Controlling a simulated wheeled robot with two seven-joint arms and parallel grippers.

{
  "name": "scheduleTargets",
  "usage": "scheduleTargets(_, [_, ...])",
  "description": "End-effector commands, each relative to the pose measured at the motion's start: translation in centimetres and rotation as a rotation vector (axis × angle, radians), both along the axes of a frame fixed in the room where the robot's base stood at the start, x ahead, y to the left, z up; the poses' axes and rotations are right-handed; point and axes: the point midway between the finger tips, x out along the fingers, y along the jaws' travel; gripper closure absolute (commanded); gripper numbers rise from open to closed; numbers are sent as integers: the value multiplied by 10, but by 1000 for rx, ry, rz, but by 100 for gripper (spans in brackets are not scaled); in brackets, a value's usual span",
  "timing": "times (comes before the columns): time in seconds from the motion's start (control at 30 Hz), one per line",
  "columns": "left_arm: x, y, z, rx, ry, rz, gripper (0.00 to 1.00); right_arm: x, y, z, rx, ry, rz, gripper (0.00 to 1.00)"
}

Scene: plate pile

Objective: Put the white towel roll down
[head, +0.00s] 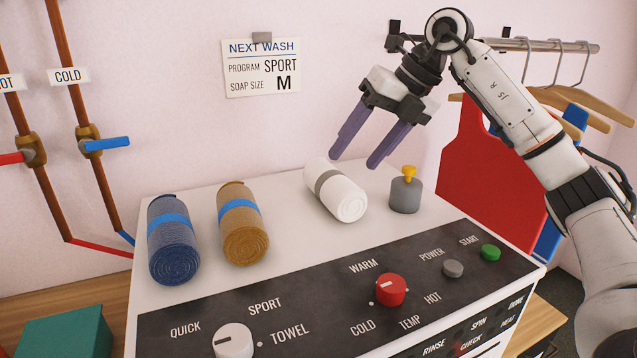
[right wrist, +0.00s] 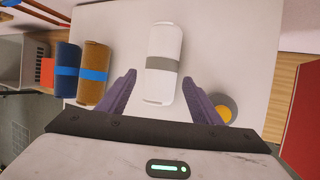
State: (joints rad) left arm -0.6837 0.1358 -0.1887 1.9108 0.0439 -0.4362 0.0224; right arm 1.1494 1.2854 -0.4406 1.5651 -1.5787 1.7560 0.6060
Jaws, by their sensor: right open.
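The white towel roll (head: 336,190) with a grey band lies on its side on the white top of the washing machine (head: 290,205). It also shows in the right wrist view (right wrist: 162,62), lying ahead of and between the fingers. My right gripper (head: 352,158) is open and empty, with its purple fingers above and just behind the roll, apart from it. The fingers also show in the right wrist view (right wrist: 162,98). My left gripper is not in view.
A blue towel roll (head: 173,240) and a tan towel roll (head: 242,225) lie to the left. A grey weight-like object with a yellow knob (head: 405,190) stands just right of the white roll. The control panel (head: 320,300) runs along the front. Hangers and a red garment (head: 487,165) hang at the right.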

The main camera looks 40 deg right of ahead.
Motion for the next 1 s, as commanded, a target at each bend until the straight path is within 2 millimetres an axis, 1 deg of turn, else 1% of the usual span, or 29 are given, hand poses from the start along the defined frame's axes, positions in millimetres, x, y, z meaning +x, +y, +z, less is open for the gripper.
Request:
scheduleTargets(0.03, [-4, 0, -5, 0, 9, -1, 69, 3, 2, -10, 0, 4, 1, 41])
scheduleTargets(0.2, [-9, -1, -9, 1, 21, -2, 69, 13, 6, -25, 1, 2, 1, 41])
scheduleTargets(0.37, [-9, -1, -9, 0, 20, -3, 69, 19, 8, -37, 0, 4, 1, 41])
scheduleTargets(0.5, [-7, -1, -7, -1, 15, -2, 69, 28, 11, -56, 1, 5, 2, 41])
scheduleTargets(0.6, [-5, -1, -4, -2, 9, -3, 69, 35, 14, -66, 0, 3, 2, 41])
scheduleTargets(0.7, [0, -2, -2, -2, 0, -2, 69, 38, 15, -72, 0, 1, 1, 41])
scheduleTargets(0.9, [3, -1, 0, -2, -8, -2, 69, 38, 15, -72, 0, 0, 1, 41])
scheduleTargets(0.93, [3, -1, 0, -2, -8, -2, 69, 38, 15, -72, 0, 0, 1, 42])
scheduleTargets(1.0, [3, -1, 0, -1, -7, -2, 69, 38, 15, -72, 0, 0, 0, 54])
